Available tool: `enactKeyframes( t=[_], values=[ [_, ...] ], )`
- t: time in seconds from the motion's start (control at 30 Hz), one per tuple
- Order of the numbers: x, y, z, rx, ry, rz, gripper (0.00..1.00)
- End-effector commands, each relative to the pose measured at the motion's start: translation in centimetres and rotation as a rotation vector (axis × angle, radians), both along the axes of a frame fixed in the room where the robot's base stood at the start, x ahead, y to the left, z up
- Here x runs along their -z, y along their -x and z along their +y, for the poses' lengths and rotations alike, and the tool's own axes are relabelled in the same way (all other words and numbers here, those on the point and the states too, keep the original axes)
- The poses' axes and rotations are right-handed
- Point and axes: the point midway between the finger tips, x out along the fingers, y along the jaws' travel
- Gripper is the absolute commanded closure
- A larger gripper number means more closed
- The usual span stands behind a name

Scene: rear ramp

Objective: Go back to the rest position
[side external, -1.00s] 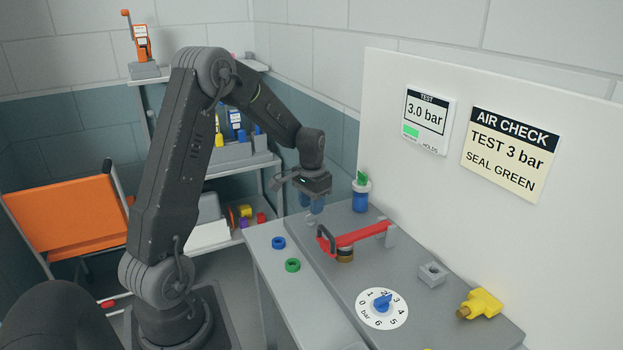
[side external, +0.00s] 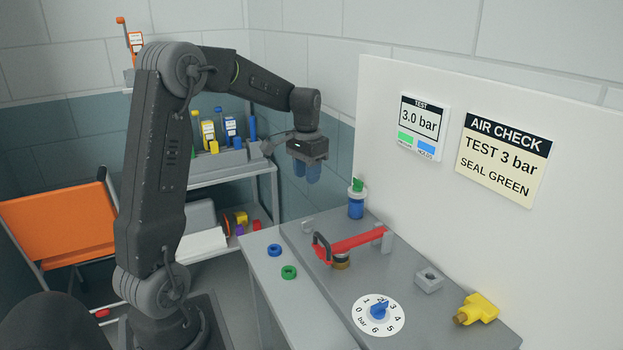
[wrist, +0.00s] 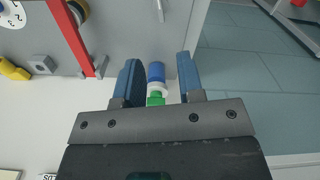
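My gripper (side external: 306,174) hangs in the air, pointing down, above the back left part of the grey bench. Its two blue fingers are apart with nothing held between them; the wrist view also shows the gap (wrist: 157,62). A blue cylinder with a white collar and green top (side external: 356,201) stands upright on the bench, right of and below my gripper. In the wrist view this cylinder (wrist: 155,72) appears between the fingers but farther off. The red lever (side external: 352,244) lies across the bench over a brass fitting (side external: 341,263).
A dial with a blue knob (side external: 379,312), a grey block (side external: 429,280) and a yellow fitting (side external: 478,309) are on the bench. Blue (side external: 274,250) and green (side external: 289,272) rings lie on the lower ledge. The test display (side external: 420,124) reads 3.0 bar, with green and blue indicators lit.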

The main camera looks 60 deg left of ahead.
Motion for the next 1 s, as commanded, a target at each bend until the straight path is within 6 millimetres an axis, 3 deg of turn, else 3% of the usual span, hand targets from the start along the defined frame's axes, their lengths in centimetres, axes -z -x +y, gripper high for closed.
enactKeyframes(
  t=[0.13, 0.27, 0.4, 0.6, 0.8, 1.0],
  values=[
    [-1.4, 0.3, -2.3, 0.022, -0.02, -0.03, 0.65],
    [-3.8, 1.7, -7.4, 0.062, -0.053, -0.097, 0.65],
    [-5.9, 4.8, -13.4, 0.113, -0.083, -0.193, 0.65],
    [-6.8, 10.4, -20.2, 0.179, -0.092, -0.338, 0.65],
    [-6.1, 15.0, -23.8, 0.226, -0.073, -0.449, 0.65],
    [-5.4, 16.6, -24.8, 0.24, -0.06, -0.489, 0.65]
  ],
)
